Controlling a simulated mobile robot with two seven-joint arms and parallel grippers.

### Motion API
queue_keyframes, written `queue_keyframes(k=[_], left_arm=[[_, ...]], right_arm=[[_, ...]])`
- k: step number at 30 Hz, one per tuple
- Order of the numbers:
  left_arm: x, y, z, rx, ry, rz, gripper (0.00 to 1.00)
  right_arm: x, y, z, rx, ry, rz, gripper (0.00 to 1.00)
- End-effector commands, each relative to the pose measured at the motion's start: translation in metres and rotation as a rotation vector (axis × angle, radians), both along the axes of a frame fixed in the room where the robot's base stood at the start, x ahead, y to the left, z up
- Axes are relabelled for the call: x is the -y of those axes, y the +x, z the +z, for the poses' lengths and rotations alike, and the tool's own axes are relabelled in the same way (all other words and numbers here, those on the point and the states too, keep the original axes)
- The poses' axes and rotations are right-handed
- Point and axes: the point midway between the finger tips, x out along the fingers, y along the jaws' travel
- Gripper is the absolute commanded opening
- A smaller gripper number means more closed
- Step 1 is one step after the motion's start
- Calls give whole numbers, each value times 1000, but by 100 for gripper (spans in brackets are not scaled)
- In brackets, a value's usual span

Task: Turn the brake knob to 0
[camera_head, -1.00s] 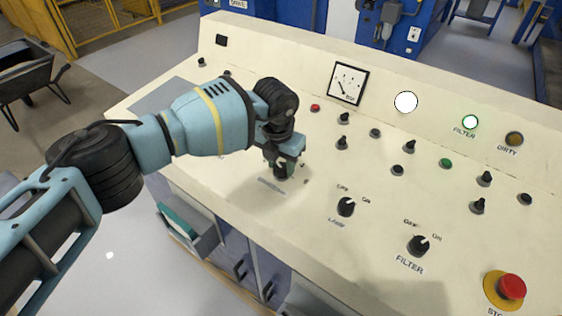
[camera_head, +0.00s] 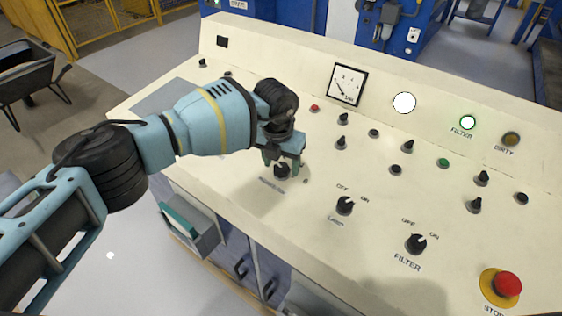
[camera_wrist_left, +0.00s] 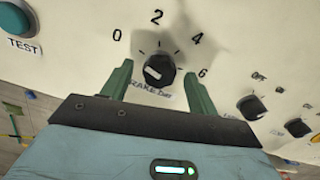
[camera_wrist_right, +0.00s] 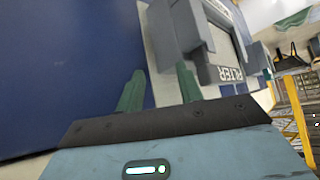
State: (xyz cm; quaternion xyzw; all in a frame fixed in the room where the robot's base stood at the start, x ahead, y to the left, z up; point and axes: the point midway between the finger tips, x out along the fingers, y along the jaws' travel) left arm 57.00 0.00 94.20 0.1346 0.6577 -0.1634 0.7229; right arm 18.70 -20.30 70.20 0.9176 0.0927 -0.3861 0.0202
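The brake knob (camera_wrist_left: 159,68) is black and round with a white mark, which shows at its lower-left side. The numbers 0, 2, 4 and 6 curve above it from left to right, and a partly hidden label lies below. In the head view the knob (camera_head: 281,172) sits on the cream panel just below my left gripper (camera_head: 282,160). My left gripper (camera_wrist_left: 159,72) is open, its green fingers on either side of the knob with visible gaps. My right gripper (camera_wrist_right: 160,84) is open and empty in the right wrist view.
The LAMP knob (camera_head: 345,206) and FILTER knob (camera_head: 415,243) are to the right, with the red stop button (camera_head: 507,284) beyond. In the right wrist view, a grey box labelled FILTER (camera_wrist_right: 228,75) and a blue surface are near the right fingers.

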Motion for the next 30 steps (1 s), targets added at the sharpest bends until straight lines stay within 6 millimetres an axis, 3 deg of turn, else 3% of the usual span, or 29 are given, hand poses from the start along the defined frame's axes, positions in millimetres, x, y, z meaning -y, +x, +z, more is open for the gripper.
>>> queue_keyframes(k=[9, 21, 30], left_arm=[[-1, 0, 3, 0, 0, -1, 59], [-4, -4, 60, 3, 1, -1, 59], [-5, -7, 77, -2, 1, 0, 59]], right_arm=[[-1, 0, 0, 0, 3, -3, 36], [-1, 6, 7, 17, 3, -3, 36], [0, 5, 7, 15, 0, 0, 36]])
